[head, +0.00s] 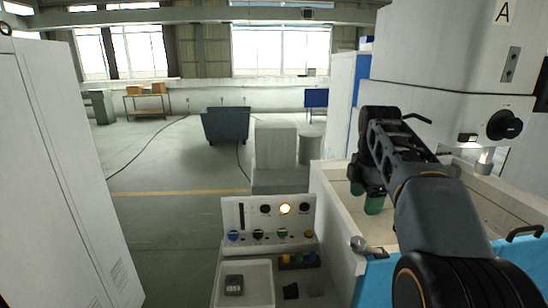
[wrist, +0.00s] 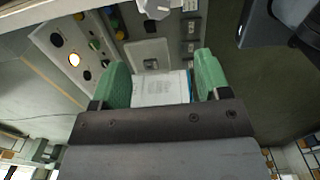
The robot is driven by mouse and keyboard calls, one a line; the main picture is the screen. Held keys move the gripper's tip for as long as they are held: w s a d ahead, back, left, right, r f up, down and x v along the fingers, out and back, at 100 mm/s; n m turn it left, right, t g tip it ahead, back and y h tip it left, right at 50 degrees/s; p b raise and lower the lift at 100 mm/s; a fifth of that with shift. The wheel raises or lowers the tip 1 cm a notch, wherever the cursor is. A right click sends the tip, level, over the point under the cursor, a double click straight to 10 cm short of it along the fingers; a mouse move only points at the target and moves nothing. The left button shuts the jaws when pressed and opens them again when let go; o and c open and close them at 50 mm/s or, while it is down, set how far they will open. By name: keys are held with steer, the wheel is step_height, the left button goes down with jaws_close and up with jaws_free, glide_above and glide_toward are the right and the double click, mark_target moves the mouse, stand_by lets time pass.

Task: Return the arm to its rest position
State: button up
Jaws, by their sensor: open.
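My gripper (head: 366,196) shows in the head view at the end of my arm, over the open tank (head: 332,212) of the white machine. Its green fingers point downward. In the wrist view the two green fingers of my gripper (wrist: 164,76) stand wide apart. A pale block-like surface (wrist: 160,90) shows between them; I cannot tell whether it lies behind them or touches them. No held object shows in the head view. My arm reaches in from the lower right, bent at the elbow.
The white machine (head: 440,55) marked A rises close behind my arm at right. A control panel (head: 268,218) with a lit yellow lamp and a white tray (head: 262,285) holding a metal part (head: 234,284) stand left of the tank. A tall cabinet (head: 60,170) borders the left. Open floor lies between.

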steer(key=s+a+f+m+t, duration=0.2)
steer(key=s+a+f+m, duration=0.2)
steer(key=s+f+m, duration=0.4)
steer(key=s+a+f+m+t, duration=0.2)
steer(key=s+a+f+m, duration=0.3)
steer(key=s+f+m, duration=0.3)
steer(key=shift+a+f+m+b, duration=0.15)
steer(key=shift+f+m+b, duration=0.35)
steer(key=shift+m, duration=0.7)
steer(key=shift+s, duration=0.1)
steer(key=shift+c, duration=0.5)
